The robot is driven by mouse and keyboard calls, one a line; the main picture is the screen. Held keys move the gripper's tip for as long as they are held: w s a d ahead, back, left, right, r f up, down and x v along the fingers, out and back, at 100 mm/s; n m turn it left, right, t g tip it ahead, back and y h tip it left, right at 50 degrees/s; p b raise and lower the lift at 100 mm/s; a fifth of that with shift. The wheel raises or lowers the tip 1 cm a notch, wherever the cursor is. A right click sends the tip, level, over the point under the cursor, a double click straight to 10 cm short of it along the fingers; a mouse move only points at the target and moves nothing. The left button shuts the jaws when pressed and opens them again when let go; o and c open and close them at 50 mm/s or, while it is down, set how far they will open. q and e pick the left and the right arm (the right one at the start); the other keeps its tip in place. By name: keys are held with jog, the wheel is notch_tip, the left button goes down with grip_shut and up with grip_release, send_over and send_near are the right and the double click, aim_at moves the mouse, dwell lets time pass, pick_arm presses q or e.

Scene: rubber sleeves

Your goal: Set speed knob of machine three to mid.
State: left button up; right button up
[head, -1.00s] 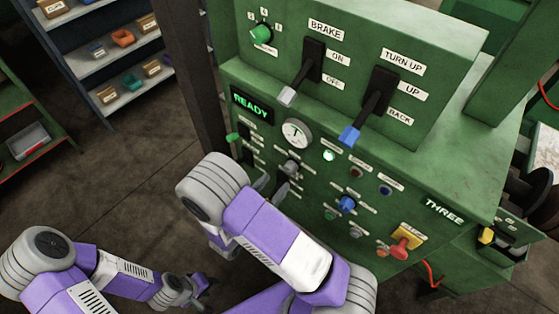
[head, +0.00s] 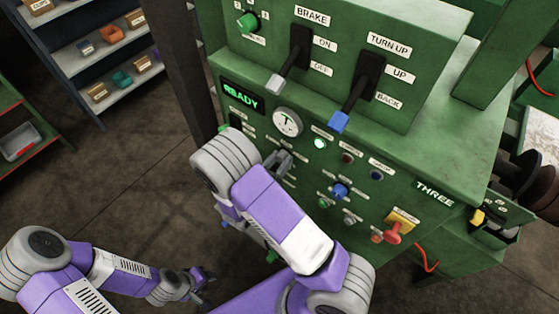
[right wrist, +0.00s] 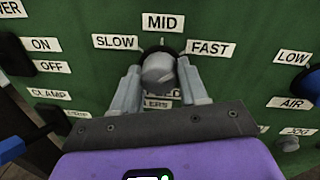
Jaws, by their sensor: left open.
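The green machine (head: 465,150) bears a THREE sign (head: 435,194). In the right wrist view the grey round speed knob (right wrist: 158,71) sits under the MID label (right wrist: 163,23), with SLOW (right wrist: 116,42) to its left and FAST (right wrist: 211,48) to its right. My right gripper (right wrist: 159,76) has one finger on each side of this knob, with narrow gaps seeming to show. I cannot tell where the knob's pointer aims. In the head view my right gripper (head: 279,163) is at the panel below the gauge, partly hidden by my arm. My left gripper (head: 201,286) is open and empty, low and away from the panel.
A BRAKE lever (head: 291,62) and a blue-tipped TURN UP lever (head: 352,95) stick out above. A blue knob (head: 340,191) and a red button (head: 392,232) are to the right. A READY display (head: 241,95) is lit. Shelves (head: 105,60) stand at the back left.

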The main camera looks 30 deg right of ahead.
jog(key=c, duration=0.5)
jog(key=shift+r+n+p, duration=0.15)
jog(key=shift+n+p, duration=0.65)
jog(key=shift+p, duration=0.35)
jog(key=n+p, duration=0.5)
jog(key=n, duration=0.1)
jog(key=shift+g+p, duration=0.3)
jog(key=shift+p, duration=0.1)
jog(key=shift+a+n+y+p, duration=0.1)
jog(key=shift+n+y+p, duration=0.3)
jog(key=shift+n, duration=0.5)
jog(key=o, duration=1.1)
